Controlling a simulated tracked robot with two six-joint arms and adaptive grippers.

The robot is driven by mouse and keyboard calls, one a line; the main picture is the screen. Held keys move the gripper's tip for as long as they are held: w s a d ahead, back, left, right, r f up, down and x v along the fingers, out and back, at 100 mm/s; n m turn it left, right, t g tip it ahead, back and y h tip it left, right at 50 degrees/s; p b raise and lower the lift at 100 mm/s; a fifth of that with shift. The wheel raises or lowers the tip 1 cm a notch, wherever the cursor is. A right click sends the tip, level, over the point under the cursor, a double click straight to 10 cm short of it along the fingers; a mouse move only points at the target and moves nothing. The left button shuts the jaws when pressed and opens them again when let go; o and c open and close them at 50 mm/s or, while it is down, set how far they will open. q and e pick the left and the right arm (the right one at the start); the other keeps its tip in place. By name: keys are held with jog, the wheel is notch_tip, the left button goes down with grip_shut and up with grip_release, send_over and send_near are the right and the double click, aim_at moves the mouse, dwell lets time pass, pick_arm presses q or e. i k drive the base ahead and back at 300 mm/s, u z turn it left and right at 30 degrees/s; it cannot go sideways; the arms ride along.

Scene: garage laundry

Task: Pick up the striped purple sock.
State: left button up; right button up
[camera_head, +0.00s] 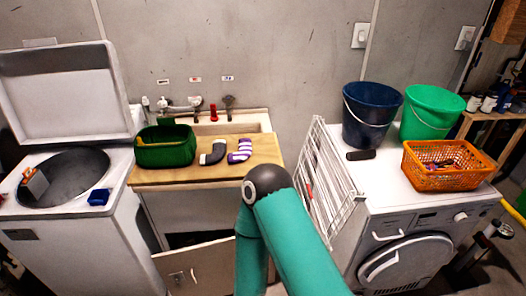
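The striped purple sock (240,151), with purple and white bands, lies on the wooden board (262,149) over the sink cabinet. A dark grey sock (213,153) with a light end lies just left of it. A teal link of one of my arms rises from the bottom middle, its grey and black joint a little in front of the board in the picture. Neither of my grippers shows in this view, so I cannot tell their state or position.
A dark green basket (166,147) stands on the board's left. Taps line the wall behind. An open top-loading washer (60,220) is at left. A white folded rack (325,185) leans by the right machine, which bears two buckets (371,118) and an orange basket (445,178).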

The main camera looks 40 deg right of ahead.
aim_at(245, 152)
jog(key=z, duration=0.5)
jog(key=i, duration=0.35)
jog(key=z, duration=0.25)
